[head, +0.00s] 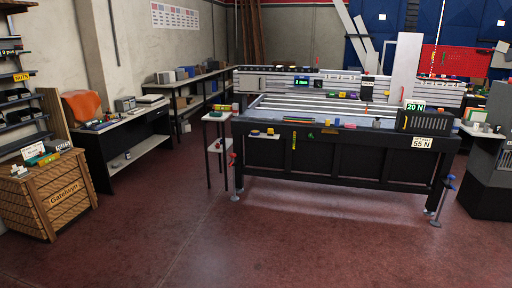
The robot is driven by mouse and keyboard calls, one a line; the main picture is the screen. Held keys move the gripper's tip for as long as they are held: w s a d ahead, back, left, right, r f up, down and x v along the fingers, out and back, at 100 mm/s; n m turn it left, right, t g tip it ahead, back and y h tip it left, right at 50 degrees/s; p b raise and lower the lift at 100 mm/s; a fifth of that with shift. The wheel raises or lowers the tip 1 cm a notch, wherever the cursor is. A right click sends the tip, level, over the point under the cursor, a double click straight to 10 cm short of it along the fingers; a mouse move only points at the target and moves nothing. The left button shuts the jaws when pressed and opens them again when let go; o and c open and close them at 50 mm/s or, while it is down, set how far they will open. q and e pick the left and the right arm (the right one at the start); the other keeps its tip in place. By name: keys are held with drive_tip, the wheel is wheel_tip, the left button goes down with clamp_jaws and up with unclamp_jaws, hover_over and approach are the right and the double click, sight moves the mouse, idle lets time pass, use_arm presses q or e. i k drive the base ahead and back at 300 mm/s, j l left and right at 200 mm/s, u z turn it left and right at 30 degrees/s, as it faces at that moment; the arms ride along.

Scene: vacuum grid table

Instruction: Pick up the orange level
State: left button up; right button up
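I cannot make out an orange level for certain; things on the tables are small at this distance. The vacuum grid table (262,126) stands at the centre right, with several small coloured items along its front edge. A small orange-red upright thing (367,110) shows on its top, too small to name. A yellow item (226,108) lies on the narrow side stand left of the table. A large rounded orange thing (82,106) sits on the black workbench at the left. Neither of my grippers is in view.
A wooden crate (48,205) stands at the lower left, below wall shelves. The black workbench (92,158) and a longer back bench line the left wall. A grey cabinet (490,170) stands at the right edge. The red floor (240,245) in front is clear.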

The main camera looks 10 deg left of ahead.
sight(217, 107)
drive_tip(key=i+j+u, duration=0.3)
drive_tip(key=i, duration=0.7)
drive_tip(key=i+u, duration=0.3)
drive_tip(key=i, duration=0.7)
drive_tip(key=i+j+z, duration=0.1)
drive_tip(key=i, duration=1.9)
drive_tip(key=i+j+z, duration=0.15)
drive_tip(key=i, duration=0.3)
drive_tip(key=i+j+z, duration=0.1)
drive_tip(key=i, duration=0.35)
